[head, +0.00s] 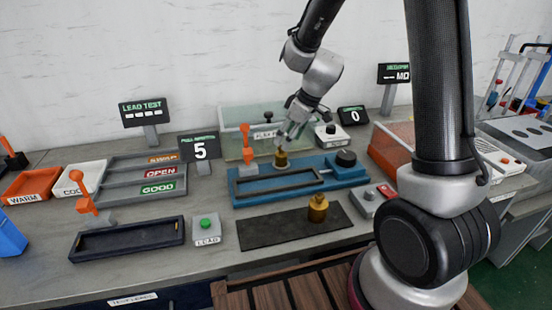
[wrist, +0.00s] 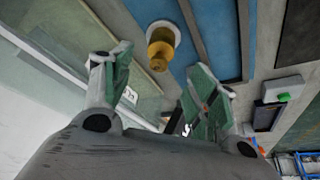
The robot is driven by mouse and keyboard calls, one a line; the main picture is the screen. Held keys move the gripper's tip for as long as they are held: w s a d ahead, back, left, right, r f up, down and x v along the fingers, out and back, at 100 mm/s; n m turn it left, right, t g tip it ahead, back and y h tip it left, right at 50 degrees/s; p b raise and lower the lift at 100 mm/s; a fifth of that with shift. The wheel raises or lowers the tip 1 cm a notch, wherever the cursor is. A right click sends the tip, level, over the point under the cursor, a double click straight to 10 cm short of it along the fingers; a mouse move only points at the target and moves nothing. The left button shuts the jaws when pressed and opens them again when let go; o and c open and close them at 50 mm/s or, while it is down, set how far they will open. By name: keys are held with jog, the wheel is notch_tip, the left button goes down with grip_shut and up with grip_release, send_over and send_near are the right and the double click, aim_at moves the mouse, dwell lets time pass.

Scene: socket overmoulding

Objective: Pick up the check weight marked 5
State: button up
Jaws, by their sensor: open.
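One brass check weight (head: 281,158) stands upright on a pale round seat on the blue fixture (head: 357,174); it also shows in the wrist view (wrist: 160,48). A second, larger-looking brass weight (head: 318,208) stands on the dark mat (head: 262,232) nearer the front. I cannot read a mark on either weight. My gripper (head: 284,138) is above and just beside the weight on the fixture. In the wrist view my gripper (wrist: 158,66) has its green-padded fingers spread apart, with nothing held; the weight shows ahead, between the fingertips.
A display (head: 200,149) reads 5; another (head: 354,116) reads 0. A clear panel (head: 235,118) stands behind the fixture. An orange-handled clamp (head: 247,143) stands close left of the weight. A LOAD button box (head: 207,232) and dark tray (head: 128,239) are at front left.

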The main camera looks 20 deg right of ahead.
aim_at(281, 150)
jog(key=x, duration=0.7)
jog(key=shift+w, duration=0.1)
jog(key=shift+r, duration=0.1)
jog(key=shift+c, duration=0.2)
grip_shut()
